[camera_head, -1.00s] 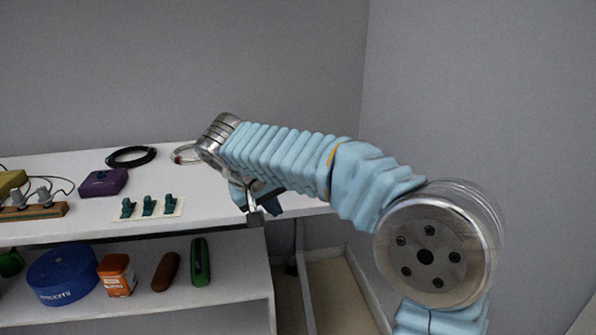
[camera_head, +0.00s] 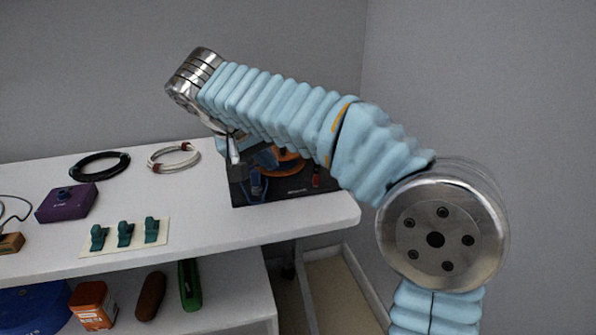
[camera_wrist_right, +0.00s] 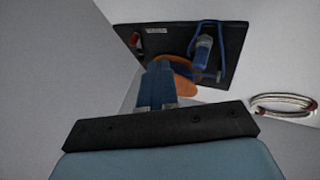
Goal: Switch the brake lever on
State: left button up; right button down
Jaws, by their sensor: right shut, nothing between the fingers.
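A black board (camera_head: 290,195) lies on the right end of the white table. It carries an orange disc (camera_head: 290,161), a blue lever-like part (camera_head: 256,184) and a small red part (camera_head: 316,177). I cannot tell for certain which part is the brake lever. My right gripper (camera_head: 238,172) is over the board's left side, before the blue part. In the wrist view its shut, empty fingers (camera_wrist_right: 158,78) point at the orange disc (camera_wrist_right: 180,84), covering part of it. The blue part (camera_wrist_right: 203,47) and red part (camera_wrist_right: 136,40) show beyond. My left gripper is out of view.
Left of the board are a white cable coil (camera_head: 173,157), a black coil (camera_head: 99,166), a purple box (camera_head: 66,203) and green switches on a pale plate (camera_head: 125,235). A lower shelf (camera_head: 225,290) holds several items. A grey wall stands behind and right.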

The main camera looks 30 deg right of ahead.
aim_at(316, 175)
jog(key=b+x, duration=0.1)
jog(key=x, duration=0.9)
jog(key=shift+f, duration=0.2)
jog(key=d, duration=0.2)
jog(key=shift+s+d+r, duration=0.25)
jog(key=shift+s+d, duration=0.05)
jog(key=shift+d, duration=0.5)
jog(key=shift+s+d, duration=0.1)
jog(key=shift+d, duration=0.05)
